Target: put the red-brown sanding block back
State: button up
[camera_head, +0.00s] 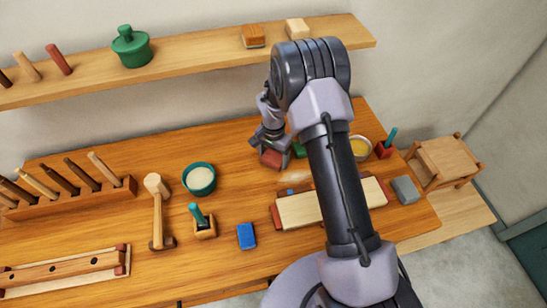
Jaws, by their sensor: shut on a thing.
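My gripper (269,146) is over the back of the workbench and points down. It is shut on the red-brown sanding block (271,159), which shows just below the fingers. I cannot tell whether the block touches the bench top. A green block (299,149) is close to its right, partly hidden by my arm.
On the wall shelf (190,64) are an orange-brown block (253,36), a pale block (297,28) and a green lidded pot (131,47). The bench holds a teal bowl (199,179), a mallet (157,210), a blue block (246,235) and a grey block (405,190). My arm hides the bench's right middle.

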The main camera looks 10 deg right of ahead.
jog(key=o, duration=1.3)
jog(key=shift+f, duration=0.1)
notch_tip(320, 180, up, 16)
jog(key=f+p, duration=0.1)
jog(key=p, duration=0.2)
notch_tip(320, 180, up, 12)
jog(key=n+t, duration=0.1)
jog(key=t, duration=0.1)
send_over(273, 157)
jog(key=s, duration=0.5)
jog(key=s+a+r+n+t, duration=0.1)
jog(key=s+r, duration=0.2)
jog(key=s, duration=0.4)
jog(key=s+a+r+n+t+y, duration=0.1)
jog(key=s+r, duration=0.3)
jog(key=s, duration=0.4)
jog(key=s+a+r+n+t+y, duration=0.1)
jog(key=s+r, duration=0.3)
jog(key=s, duration=0.4)
jog(key=shift+a+r+n+t, duration=0.25)
jog(key=shift+a+n+t, duration=0.05)
jog(key=shift+a+t, duration=0.1)
jog(key=shift+s, duration=0.1)
